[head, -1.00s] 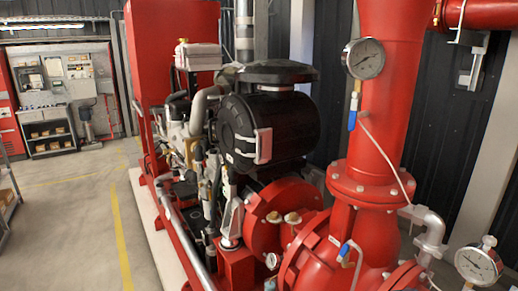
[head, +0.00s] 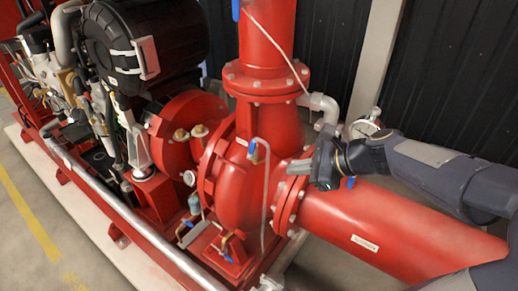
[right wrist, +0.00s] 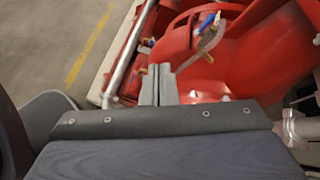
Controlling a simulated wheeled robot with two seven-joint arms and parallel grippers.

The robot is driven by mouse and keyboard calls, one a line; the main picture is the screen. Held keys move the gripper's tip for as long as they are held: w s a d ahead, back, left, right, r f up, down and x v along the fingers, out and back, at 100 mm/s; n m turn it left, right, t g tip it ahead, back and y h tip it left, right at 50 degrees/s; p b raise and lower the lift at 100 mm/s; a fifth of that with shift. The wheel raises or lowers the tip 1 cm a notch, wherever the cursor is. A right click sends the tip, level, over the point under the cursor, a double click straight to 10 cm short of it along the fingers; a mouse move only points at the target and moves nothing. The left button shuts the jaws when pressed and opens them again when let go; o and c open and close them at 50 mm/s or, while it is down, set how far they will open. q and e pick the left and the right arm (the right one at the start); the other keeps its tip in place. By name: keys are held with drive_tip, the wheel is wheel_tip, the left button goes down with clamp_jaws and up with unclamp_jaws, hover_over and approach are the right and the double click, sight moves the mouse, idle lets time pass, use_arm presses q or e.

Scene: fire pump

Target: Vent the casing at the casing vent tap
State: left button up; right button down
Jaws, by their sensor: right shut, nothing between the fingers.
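The casing vent tap (head: 252,150) has a blue lever and sits on top of the red pump casing (head: 238,185) in the head view. A thin pale pipe runs from it down the casing's front. My right gripper (head: 299,167) is shut and empty, to the right of the tap and apart from it, over the red flange. In the right wrist view the shut fingers (right wrist: 159,84) point toward the casing. A blue-levered tap with a pale pipe (right wrist: 207,22) shows beyond them, up and to the right. My left gripper is not in view.
A large red pipe (head: 365,225) lies under my right arm. A pressure gauge (head: 363,127) stands behind the wrist. A red vertical pipe (head: 267,45) rises behind the tap. A black engine part (head: 150,40) is at left. A silver rail (head: 130,225) runs along the front left.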

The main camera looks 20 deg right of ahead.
drive_tip(key=w+d+f+m+t, duration=0.1)
drive_tip(key=w+d+m, duration=0.3)
drive_tip(key=d+m, duration=0.1)
approach(255, 145)
drive_tip(key=shift+m, duration=0.3)
drive_tip(key=w+f, duration=0.1)
drive_tip(key=f, duration=0.1)
drive_tip(key=w+a+f, duration=0.1)
drive_tip(key=f, duration=0.1)
drive_tip(key=w+a+f, duration=0.1)
drive_tip(key=w+f, duration=0.1)
drive_tip(key=shift+a+p, duration=0.2)
drive_tip(key=shift+p, duration=0.2)
drive_tip(key=shift+w+a+r, duration=0.1)
drive_tip(key=shift+w+a, duration=0.1)
drive_tip(key=shift+w, duration=0.2)
drive_tip(key=shift+w+a+r+p, duration=0.35)
drive_tip(key=shift+w+r+p, duration=0.1)
drive_tip(key=shift+r+p, duration=0.35)
drive_tip(key=shift+w, duration=0.25)
